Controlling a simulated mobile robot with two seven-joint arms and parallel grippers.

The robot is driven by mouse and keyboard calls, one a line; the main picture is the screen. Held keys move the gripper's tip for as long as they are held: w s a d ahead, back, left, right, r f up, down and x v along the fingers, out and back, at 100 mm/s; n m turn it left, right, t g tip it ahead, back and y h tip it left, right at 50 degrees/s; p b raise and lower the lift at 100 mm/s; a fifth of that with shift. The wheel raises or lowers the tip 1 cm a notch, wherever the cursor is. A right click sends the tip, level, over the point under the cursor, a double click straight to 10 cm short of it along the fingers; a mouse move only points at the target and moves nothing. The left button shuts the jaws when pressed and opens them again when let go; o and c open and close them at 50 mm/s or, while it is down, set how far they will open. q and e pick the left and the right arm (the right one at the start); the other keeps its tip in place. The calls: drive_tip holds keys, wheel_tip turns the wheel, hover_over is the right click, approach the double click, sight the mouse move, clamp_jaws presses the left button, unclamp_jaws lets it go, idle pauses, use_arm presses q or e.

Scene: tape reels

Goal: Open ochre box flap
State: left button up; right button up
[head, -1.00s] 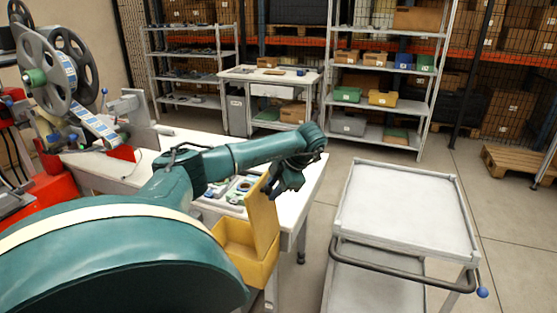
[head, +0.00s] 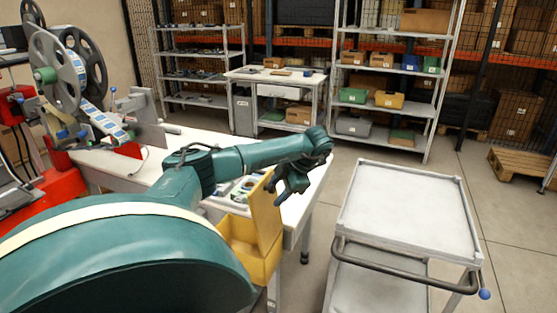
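The ochre box (head: 262,269) hangs at the near edge of the white workbench in the head view, partly hidden by my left arm. Its flap (head: 264,212) stands up, and the box's inside shows. My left gripper (head: 274,194) is dark and sits just right of the flap's upper part, pointing down and left. It looks very close to the flap; I cannot tell whether they touch. Its fingers are small and dark, so their opening is unclear. My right gripper is not in view.
The white workbench (head: 306,198) carries small parts behind my arm. A reel machine (head: 62,75) stands at the left. A grey cart (head: 408,210) stands at the right, with a floor gap between it and the bench. Shelves (head: 385,128) line the back.

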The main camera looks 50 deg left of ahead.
use_arm(q)
drive_tip(key=shift+o, duration=0.2)
drive_tip(key=shift+f, duration=0.2)
drive_tip(key=p+v, duration=0.4)
drive_tip(key=v, duration=0.9)
drive_tip(key=shift+r, duration=0.25)
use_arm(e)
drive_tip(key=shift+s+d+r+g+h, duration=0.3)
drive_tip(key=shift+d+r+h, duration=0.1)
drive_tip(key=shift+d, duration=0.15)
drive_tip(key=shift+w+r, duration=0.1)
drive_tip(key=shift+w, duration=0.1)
